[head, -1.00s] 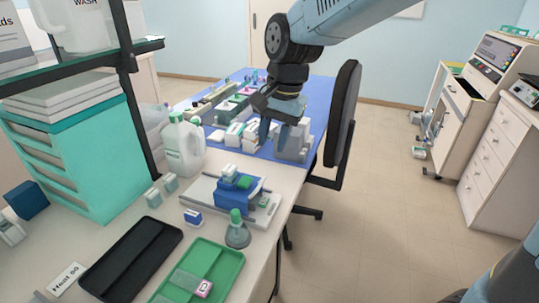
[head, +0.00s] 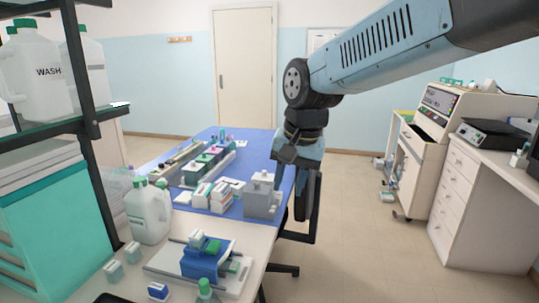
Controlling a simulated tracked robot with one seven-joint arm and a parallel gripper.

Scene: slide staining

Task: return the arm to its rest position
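My arm reaches in from the upper right in the head view, with the wrist bent downward. My gripper (head: 297,163) hangs above the right edge of the blue-topped table, just behind and right of the grey block-shaped device (head: 261,197).
White jugs (head: 148,212), small boxes (head: 209,194) and a blue slide device (head: 205,262) occupy the bench. Shelving stands left; cabinets (head: 459,199) stand right. The middle floor is open.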

